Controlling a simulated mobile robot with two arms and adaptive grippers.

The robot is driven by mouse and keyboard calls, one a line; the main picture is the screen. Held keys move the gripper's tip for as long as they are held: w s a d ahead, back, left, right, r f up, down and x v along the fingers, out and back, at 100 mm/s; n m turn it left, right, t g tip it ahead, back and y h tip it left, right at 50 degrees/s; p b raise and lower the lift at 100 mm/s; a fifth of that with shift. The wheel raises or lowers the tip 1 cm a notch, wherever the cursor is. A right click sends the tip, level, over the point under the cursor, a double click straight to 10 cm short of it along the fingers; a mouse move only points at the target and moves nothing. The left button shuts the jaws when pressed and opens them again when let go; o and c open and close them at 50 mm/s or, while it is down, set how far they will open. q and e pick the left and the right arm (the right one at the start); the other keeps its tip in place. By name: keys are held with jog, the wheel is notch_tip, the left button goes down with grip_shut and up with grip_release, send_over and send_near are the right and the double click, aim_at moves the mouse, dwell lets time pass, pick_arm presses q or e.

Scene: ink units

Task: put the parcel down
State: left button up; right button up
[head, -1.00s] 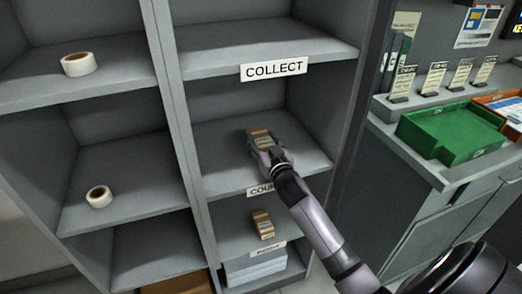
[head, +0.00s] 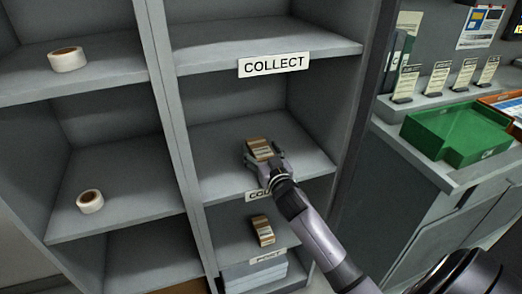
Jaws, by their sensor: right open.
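The parcel (head: 262,147) is a small brown box with a pale label. It rests on the middle shelf (head: 220,172) of the right-hand column, the one whose front label is partly hidden by my arm. My right gripper (head: 263,160) is at the parcel's near side, with its open fingers around or beside the parcel; I cannot tell whether they touch it. My left gripper is not in view.
A similar brown box (head: 262,230) stands on the shelf below. The shelf above, labelled COLLECT (head: 274,63), is empty. White tape rolls (head: 67,59) (head: 90,201) lie on the left shelves. A green tray (head: 458,135) sits on the right counter.

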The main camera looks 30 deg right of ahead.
jog(key=v, duration=1.2)
